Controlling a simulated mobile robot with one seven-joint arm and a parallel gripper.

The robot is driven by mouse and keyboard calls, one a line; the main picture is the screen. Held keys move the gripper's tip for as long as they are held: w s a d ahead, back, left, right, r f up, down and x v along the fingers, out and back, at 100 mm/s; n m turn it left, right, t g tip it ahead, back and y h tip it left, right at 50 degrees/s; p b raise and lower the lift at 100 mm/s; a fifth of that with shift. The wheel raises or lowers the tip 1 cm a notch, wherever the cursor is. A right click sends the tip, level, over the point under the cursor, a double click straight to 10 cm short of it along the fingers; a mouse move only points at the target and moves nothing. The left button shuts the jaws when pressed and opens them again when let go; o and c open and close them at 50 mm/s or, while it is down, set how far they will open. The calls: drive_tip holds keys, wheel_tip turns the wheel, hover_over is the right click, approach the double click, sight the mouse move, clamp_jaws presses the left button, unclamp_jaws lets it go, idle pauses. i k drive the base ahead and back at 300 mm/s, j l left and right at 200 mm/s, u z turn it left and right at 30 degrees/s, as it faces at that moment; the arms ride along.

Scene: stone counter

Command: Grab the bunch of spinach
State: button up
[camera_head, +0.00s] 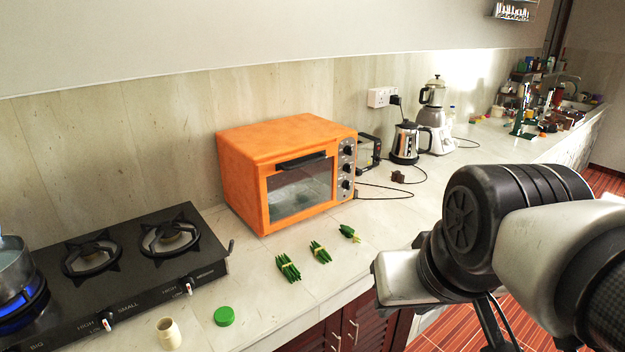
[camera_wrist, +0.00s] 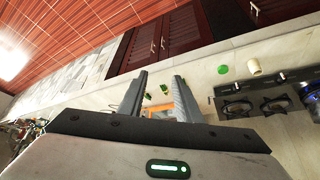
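Three small green bunches lie in a row on the counter in front of the orange oven in the head view: a larger one (camera_head: 288,267), a middle one (camera_head: 320,252) and a small leafy one (camera_head: 349,233) at the right. I cannot tell for sure which is the spinach. In the wrist view my gripper (camera_wrist: 158,84) is open and its fingers are apart with nothing held. Two green bunches (camera_wrist: 164,88) show between the fingers, beyond them and apart from them. The fingers are not seen in the head view.
The orange toaster oven (camera_head: 290,170) stands behind the bunches. A black gas stove (camera_head: 130,270) is at left with a pot (camera_head: 15,265) on a blue flame. A green lid (camera_head: 224,316) and a cream jar (camera_head: 168,333) lie near the front. A kettle (camera_head: 405,143) and blender stand farther back.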

sight(346, 230)
drive_tip(key=i+l+u, duration=0.3)
drive_tip(key=i+l, duration=0.2)
drive_tip(key=i+l+u, duration=0.15)
drive_tip(key=l, duration=0.3)
drive_tip(key=i+l+u, duration=0.35)
drive_tip(key=l, duration=0.4)
drive_tip(key=i, duration=0.05)
